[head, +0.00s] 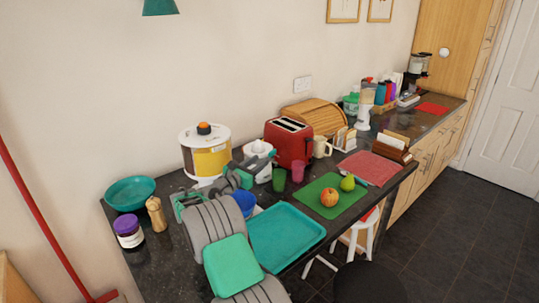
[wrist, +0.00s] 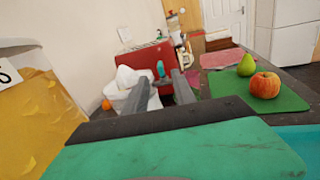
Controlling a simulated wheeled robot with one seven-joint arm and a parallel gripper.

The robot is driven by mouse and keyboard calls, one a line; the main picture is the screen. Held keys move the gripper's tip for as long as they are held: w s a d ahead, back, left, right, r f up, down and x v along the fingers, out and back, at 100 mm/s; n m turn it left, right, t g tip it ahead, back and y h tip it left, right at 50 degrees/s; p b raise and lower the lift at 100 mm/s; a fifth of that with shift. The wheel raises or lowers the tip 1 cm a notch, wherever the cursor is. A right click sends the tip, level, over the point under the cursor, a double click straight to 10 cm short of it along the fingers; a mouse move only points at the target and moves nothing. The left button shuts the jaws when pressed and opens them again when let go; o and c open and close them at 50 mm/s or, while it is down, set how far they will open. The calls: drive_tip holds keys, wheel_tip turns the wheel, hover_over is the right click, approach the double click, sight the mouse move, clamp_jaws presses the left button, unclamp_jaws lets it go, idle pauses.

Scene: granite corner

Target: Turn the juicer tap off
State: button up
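A white juicer (head: 258,150) stands on the dark counter in front of the red toaster. In the wrist view the juicer (wrist: 128,90) is partly hidden behind my left finger. A small teal piece (wrist: 160,68), which looks like its tap, shows between my fingertips in that view; I cannot tell whether it is on or off. My gripper (head: 248,168) reaches over the counter right at the juicer. In the wrist view my gripper (wrist: 164,76) has its two grey fingers apart, with a gap between them. Whether a finger touches the tap is not clear.
A white-and-yellow pot (head: 206,158) stands left of the juicer and the red toaster (head: 288,143) behind it. Green and pink cups (head: 279,180) are close by on the right. A teal tray (head: 285,238) and green board (head: 325,200) with fruit lie nearer the front edge.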

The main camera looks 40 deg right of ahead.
sight(269, 155)
drive_tip(key=shift+n, duration=0.3)
drive_tip(key=p+x, duration=0.1)
drive_tip(key=x, duration=0.7)
drive_tip(key=shift+p, duration=0.4)
drive_tip(key=shift+a, duration=0.1)
clamp_jaws()
